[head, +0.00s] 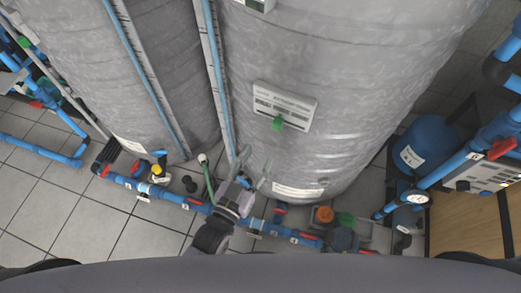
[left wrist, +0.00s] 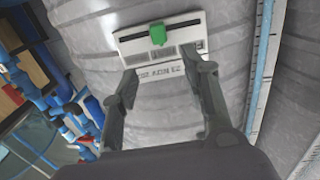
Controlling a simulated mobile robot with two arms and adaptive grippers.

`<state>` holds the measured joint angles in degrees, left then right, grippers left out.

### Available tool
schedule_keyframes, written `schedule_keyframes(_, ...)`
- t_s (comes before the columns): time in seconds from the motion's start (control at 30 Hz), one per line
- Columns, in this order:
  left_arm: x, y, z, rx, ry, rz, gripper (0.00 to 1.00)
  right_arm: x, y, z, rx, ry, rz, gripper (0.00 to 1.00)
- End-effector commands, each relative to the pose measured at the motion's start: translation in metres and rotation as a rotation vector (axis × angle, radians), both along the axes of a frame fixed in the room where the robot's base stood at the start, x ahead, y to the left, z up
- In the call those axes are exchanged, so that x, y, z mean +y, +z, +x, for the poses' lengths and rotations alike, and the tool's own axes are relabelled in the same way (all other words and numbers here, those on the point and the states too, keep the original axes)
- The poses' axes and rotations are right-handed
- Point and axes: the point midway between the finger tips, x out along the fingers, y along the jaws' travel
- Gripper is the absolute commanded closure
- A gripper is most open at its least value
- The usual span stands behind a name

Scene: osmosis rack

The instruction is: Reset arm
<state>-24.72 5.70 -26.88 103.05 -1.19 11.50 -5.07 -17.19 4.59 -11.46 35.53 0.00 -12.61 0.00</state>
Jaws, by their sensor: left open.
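My left gripper (head: 254,167) is in front of the right-hand grey tank (head: 350,80), low in the head view. Its two fingers stand apart with nothing between them. The left wrist view also shows the left gripper (left wrist: 160,68) open and empty, pointing at a white panel on the tank. That white panel (head: 295,100) carries a green knob or clip (head: 278,123); the green part (left wrist: 157,34) sits just beyond the fingertips in the wrist view. I cannot tell the exact gap. My right gripper is not in view.
A second grey tank (head: 130,60) stands at the left. Blue pipes (head: 180,198) with red-handled valves run low in front of both tanks. A blue vessel (head: 425,145) and a round gauge (head: 416,197) are at the right. Tiled floor (head: 70,210) is open at lower left.

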Motion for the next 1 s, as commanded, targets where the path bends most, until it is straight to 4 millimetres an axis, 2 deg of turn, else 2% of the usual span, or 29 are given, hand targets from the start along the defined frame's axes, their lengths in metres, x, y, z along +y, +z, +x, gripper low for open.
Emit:
schedule_keyframes(0.5, 0.0, 0.0, 0.0, 0.0, 0.0, 0.0, 0.58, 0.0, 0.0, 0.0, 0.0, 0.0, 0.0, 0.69)
schedule_keyframes(0.57, 0.001, -0.003, 0.0, 0.005, 0.001, 0.003, 0.58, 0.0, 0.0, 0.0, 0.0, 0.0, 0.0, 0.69)
schedule_keyframes(0.63, 0.002, -0.015, 0.0, 0.029, 0.002, 0.016, 0.58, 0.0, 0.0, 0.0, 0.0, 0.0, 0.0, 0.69)
schedule_keyframes(0.67, 0.004, -0.025, -0.001, 0.049, 0.003, 0.026, 0.58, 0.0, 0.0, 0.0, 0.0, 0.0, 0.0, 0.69)
schedule_keyframes(0.77, 0.014, -0.074, -0.005, 0.147, 0.013, 0.078, 0.58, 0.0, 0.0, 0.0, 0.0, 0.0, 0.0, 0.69)
schedule_keyframes(0.87, 0.034, -0.143, -0.017, 0.292, 0.029, 0.15, 0.58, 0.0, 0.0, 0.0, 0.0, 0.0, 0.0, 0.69)
schedule_keyframes(0.9, 0.044, -0.172, -0.025, 0.355, 0.037, 0.179, 0.58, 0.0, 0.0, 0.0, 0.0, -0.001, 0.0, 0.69)
schedule_keyframes(1.0, 0.071, -0.239, -0.052, 0.515, 0.061, 0.246, 0.58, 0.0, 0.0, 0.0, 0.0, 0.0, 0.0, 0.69)
